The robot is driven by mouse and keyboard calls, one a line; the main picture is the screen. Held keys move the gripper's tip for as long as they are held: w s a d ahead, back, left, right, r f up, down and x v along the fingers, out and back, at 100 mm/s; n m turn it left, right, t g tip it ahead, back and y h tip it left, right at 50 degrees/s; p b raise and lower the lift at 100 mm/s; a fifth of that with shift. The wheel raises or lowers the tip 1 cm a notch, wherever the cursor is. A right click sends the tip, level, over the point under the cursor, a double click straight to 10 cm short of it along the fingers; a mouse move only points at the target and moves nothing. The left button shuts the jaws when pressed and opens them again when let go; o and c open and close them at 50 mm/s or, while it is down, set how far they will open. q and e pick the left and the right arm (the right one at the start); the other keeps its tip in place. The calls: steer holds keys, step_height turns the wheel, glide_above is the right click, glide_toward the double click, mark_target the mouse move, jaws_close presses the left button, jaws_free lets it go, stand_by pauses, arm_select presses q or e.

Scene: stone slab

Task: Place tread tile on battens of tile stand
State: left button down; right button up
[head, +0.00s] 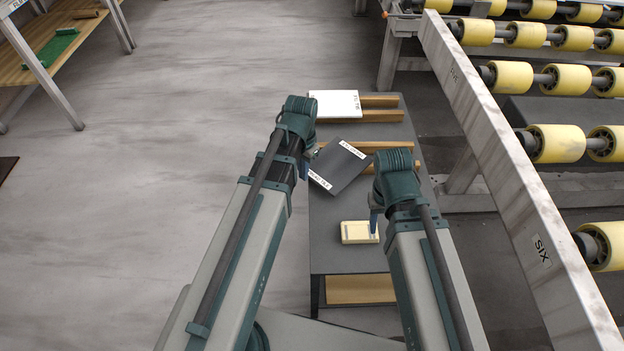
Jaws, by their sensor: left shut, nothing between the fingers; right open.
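A dark grey square tile (341,167) with white label strips lies turned at an angle over the middle of the dark stand (332,258); the label wording is too small to read surely. Wooden battens (398,147) show to its right; whether it rests on them is unclear. My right gripper (374,220) is open, beside a cream block (357,232).
A conveyor with yellow rollers (558,143) and a long grey side rail (500,150) stands along the right of the stand. A wooden bench (55,55) is at the far left. The floor left of the stand is clear.

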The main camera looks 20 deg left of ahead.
mark_target(326, 170)
step_height(326, 170, down, 11)
steer(key=b, duration=1)
steer(key=shift+r+b, duration=0.1)
steer(key=shift+b, duration=0.3)
arm_select(q)
steer(key=w+f, duration=0.1)
steer(key=f, duration=0.2)
steer(key=w+f, duration=0.1)
steer(key=f, duration=0.2)
steer(key=d+f+p, duration=0.1)
steer(key=f, duration=0.3)
steer(key=shift+w+d, duration=0.1)
steer(key=shift+w, duration=0.3)
arm_select(e)
steer(key=shift+r, duration=0.45)
arm_select(q)
steer(key=shift+w+d, duration=0.25)
steer(key=shift+w, duration=0.15)
steer(key=w+d, duration=0.1)
steer(key=w, duration=0.1)
steer(key=w+d, duration=0.1)
steer(key=w, duration=0.1)
steer(key=w+d, duration=0.1)
steer(key=w, duration=0.1)
steer(key=shift+w, duration=0.4)
steer(key=shift+s+a, duration=0.1)
